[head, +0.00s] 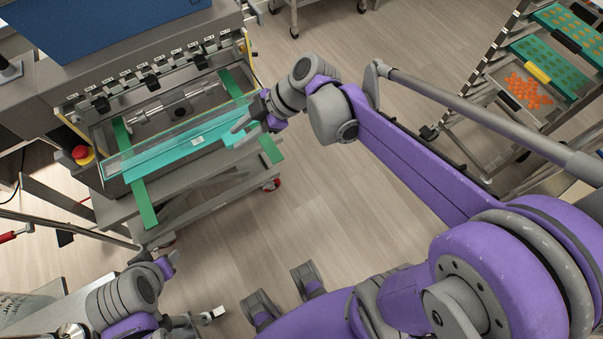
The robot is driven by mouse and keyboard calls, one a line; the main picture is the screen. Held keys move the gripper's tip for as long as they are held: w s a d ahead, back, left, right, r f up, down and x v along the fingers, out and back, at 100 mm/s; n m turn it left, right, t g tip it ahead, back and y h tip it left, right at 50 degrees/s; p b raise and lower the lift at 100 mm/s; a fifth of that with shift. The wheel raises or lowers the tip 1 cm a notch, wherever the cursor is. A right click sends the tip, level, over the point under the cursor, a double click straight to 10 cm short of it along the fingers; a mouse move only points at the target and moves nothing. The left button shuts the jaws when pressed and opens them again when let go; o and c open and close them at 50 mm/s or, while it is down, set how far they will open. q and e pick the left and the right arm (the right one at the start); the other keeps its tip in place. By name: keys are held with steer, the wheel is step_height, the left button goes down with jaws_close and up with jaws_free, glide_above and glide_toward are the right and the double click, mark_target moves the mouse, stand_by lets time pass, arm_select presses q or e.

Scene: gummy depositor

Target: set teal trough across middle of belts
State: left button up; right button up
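The long teal trough (168,153), with a clear wall along it, spans the front of the depositor machine. It lies over both green belts, the left belt (145,204) and the right belt (270,149); I cannot tell if it touches them. My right gripper (238,128) is at the trough's right end, its fingertips overlapping the trough and looking teal-tinted. Whether the fingers close on it is unclear. My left gripper (160,259) is at the lower left, apart from the trough, its fingers parted and empty.
The machine's front has a row of nozzles and a red stop button (81,154) at left. A wheeled frame (190,205) stands beneath the belts. A rack with green trays (552,62) and orange gummies (527,91) stands at upper right. Open floor (300,220) lies between.

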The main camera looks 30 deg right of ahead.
steer(key=s+d+f+m+h, duration=0.3)
steer(key=s+d+m+h, duration=0.1)
steer(key=s+m, duration=0.3)
steer(key=s+d+f+m+t+h, duration=0.1)
steer(key=s+d+f+m+h, duration=0.3)
steer(key=s+m, duration=0.4)
steer(key=shift+f+m, duration=0.2)
steer(key=shift+m, duration=0.4)
step_height(320, 180, down, 10)
steer(key=b, duration=0.9)
steer(key=shift+w+a, duration=0.4)
